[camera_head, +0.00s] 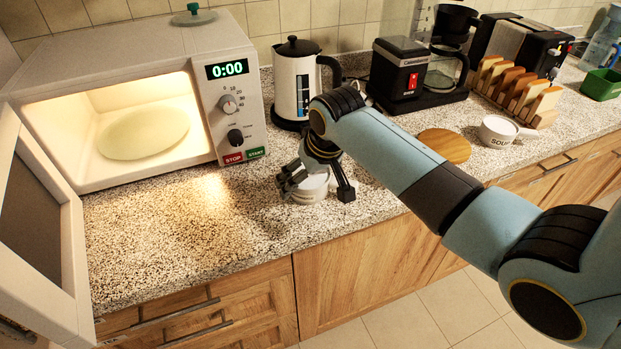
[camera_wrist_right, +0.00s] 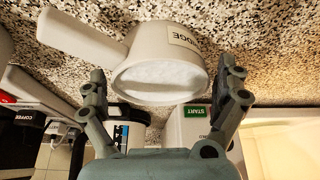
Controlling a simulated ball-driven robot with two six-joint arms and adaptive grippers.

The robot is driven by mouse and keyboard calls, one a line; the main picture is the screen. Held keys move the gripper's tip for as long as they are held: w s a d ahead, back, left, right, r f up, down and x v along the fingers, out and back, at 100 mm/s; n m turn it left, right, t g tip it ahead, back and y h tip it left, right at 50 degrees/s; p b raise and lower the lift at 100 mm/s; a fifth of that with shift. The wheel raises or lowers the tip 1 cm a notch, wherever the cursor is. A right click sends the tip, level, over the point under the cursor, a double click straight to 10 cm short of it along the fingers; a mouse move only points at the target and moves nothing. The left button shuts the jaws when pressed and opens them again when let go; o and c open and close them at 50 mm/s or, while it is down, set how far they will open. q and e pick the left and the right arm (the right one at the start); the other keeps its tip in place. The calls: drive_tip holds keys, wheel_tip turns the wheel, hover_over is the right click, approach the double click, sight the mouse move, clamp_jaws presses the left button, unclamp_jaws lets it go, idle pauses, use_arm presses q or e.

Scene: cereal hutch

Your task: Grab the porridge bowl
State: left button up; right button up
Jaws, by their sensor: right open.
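The porridge bowl (camera_head: 309,190) is white and stands on the speckled counter, partly hidden behind my right gripper (camera_head: 317,187) in the head view. In the right wrist view the bowl (camera_wrist_right: 155,48) shows a label ending in "IDGE", pale contents and a thick handle (camera_wrist_right: 82,34) pointing to the left. My right gripper (camera_wrist_right: 163,78) is open, with one finger on each side of the bowl's body in that view. I cannot tell whether either finger touches it. My left gripper is not in view.
An open, lit microwave (camera_head: 236,132) stands at left, its door (camera_head: 75,215) swung toward the front. A kettle (camera_head: 296,85) and coffee maker (camera_head: 400,72) stand behind. A soup bowl (camera_head: 497,131), round wooden board (camera_head: 445,146) and toast rack (camera_head: 545,118) are to the right. The front-left counter is clear.

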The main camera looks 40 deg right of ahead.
drive_tip(key=shift+w+f, duration=0.25)
drive_tip(key=shift+f, duration=0.3)
drive_tip(key=c, duration=1.1)
drive_tip(key=shift+c, duration=0.2)
